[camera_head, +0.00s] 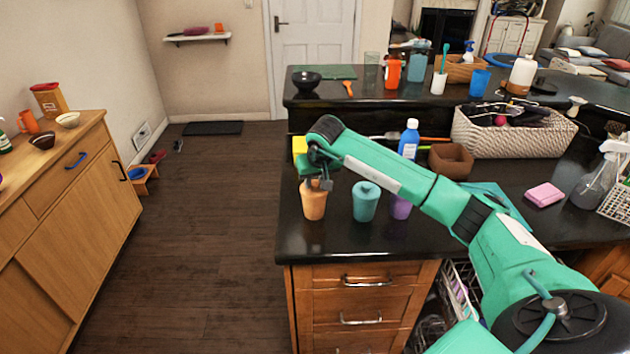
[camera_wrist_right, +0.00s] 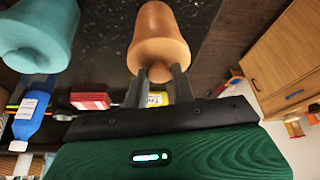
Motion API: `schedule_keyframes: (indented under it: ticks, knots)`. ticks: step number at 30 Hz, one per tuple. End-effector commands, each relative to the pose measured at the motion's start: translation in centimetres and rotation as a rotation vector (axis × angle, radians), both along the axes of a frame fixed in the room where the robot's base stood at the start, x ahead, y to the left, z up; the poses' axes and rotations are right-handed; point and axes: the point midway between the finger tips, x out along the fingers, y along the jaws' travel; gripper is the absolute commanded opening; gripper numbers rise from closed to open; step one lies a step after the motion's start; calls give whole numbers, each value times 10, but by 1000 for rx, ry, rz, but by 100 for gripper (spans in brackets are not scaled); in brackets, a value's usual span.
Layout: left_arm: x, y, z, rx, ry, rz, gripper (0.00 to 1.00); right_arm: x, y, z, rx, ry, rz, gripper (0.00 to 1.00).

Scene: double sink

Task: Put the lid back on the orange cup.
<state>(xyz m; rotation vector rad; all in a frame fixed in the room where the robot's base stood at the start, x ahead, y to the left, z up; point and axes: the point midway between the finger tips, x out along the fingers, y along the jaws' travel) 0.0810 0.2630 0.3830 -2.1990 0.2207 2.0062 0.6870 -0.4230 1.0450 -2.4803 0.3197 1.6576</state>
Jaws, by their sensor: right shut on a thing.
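The orange cup (camera_head: 314,206) stands upright near the left end of the dark counter, and it also shows in the right wrist view (camera_wrist_right: 160,25). My right gripper (camera_head: 321,183) is directly above it, pointing down. In the right wrist view my gripper's fingers (camera_wrist_right: 160,82) are shut on the orange lid (camera_wrist_right: 158,60), at its top. The lid is over the cup's mouth with no clear gap visible; I cannot tell if it is fully seated. The fingers partly hide the lid. My left gripper is not in view.
A blue bottle (camera_head: 408,140), a brown box (camera_head: 451,160) and a yellow item (camera_head: 299,147) are behind. The counter's front edge is close.

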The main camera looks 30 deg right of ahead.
Motion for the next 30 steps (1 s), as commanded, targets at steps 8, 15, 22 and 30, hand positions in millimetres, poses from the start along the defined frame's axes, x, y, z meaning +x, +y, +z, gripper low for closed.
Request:
schedule_keyframes:
  ticks: [8,15,22,30]
  knots:
    - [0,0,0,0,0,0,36,0,0,0,0,0,0,5]
    - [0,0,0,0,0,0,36,0,0,0,0,0,0,51]
    - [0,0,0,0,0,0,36,0,0,0,1,1,0,65]
    - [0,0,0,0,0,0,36,0,0,0,1,1,0,73]
